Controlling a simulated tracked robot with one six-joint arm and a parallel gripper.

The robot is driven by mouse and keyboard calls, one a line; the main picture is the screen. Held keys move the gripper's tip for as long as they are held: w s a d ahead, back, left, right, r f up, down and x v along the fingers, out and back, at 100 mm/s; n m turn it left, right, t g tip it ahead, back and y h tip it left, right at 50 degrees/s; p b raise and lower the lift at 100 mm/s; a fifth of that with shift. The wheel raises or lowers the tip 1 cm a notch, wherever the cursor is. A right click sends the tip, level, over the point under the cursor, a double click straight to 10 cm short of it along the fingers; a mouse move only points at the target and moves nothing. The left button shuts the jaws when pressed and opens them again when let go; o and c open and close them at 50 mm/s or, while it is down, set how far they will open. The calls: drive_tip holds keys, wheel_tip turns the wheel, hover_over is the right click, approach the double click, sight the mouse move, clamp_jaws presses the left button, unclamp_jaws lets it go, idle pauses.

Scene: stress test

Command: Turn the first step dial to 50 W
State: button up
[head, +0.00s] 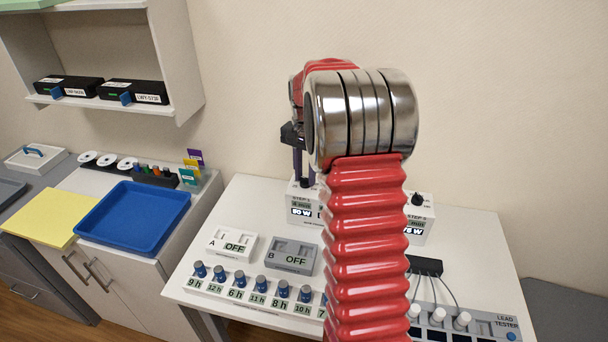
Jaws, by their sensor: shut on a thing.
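A white unit marked STEP 1 (303,211) stands at the back of the white table, behind my red arm. Its dark first step dial (305,183) is on top, partly covered. My gripper (303,176) points down with its dark fingers shut on this dial. The small display on the front shows a value in W; its first digit is too blurred to tell, and a minutes line above it is also hard to read. A further step section (418,223) with a black dial (417,199) shows right of my arm; what lies between is hidden.
Switch boxes A (231,243) and B (291,256), both reading OFF, stand in front of the unit. A row of blue-capped hour vials (241,282) lines the front edge. A black block with cables (425,265) and a lead tester (507,322) are at right. A blue tray (101,231) is left.

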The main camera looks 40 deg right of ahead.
sight(305, 178)
drive_tip(key=shift+m, duration=0.6)
drive_tip(key=o, duration=1.1)
drive_tip(key=shift+r, duration=0.1)
wheel_tip(305, 178, up, 14)
drive_tip(key=shift+f, duration=0.2)
